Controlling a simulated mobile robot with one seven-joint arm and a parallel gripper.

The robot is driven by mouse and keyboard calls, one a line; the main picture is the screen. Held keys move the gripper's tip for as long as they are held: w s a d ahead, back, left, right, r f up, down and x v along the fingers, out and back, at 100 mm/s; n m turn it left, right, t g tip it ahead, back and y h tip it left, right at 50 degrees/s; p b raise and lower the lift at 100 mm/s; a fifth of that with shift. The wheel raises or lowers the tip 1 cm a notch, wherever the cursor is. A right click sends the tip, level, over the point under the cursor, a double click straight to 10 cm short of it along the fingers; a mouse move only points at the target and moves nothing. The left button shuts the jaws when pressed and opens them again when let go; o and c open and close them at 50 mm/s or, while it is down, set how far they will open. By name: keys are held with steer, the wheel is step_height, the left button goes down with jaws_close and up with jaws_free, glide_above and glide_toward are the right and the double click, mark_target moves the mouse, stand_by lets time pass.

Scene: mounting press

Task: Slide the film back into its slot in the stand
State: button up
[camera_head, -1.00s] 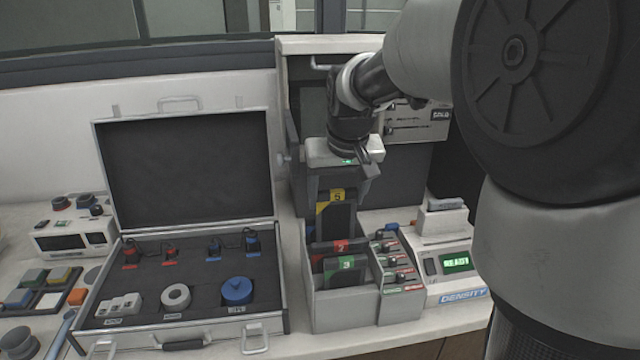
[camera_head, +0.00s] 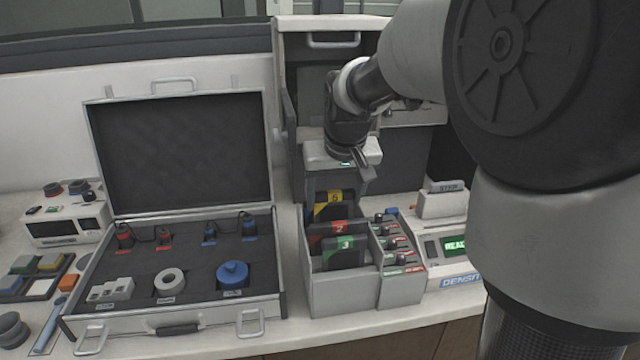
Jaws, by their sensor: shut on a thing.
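The film with the yellow label 5 (camera_head: 335,211) is a dark plate standing upright at the back of the grey stand (camera_head: 342,294). Its lower part is hidden behind the other films, so I cannot tell how deep it sits in its slot. My gripper (camera_head: 341,177) is right above this film, pointing down and shut on its top edge; the fingertips are partly hidden. Two more films stand in front of it in the stand: one with a red label 2 (camera_head: 338,229) and one with a green label 3 (camera_head: 346,243).
An open case (camera_head: 178,331) with a raised lid lies to the left of the stand. A density meter (camera_head: 455,246) with a green display stands to the right. A block of small knobs (camera_head: 396,250) adjoins the stand's right side. A tall cabinet rises behind.

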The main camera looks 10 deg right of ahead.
mark_target(334, 210)
steer(key=shift+f+b, duration=1.25)
steer(key=shift+f, duration=0.7)
steer(key=o, duration=1.6)
steer(key=p+v, duration=0.3)
steer(key=v, duration=1.4)
steer(key=shift+s+r, duration=0.15)
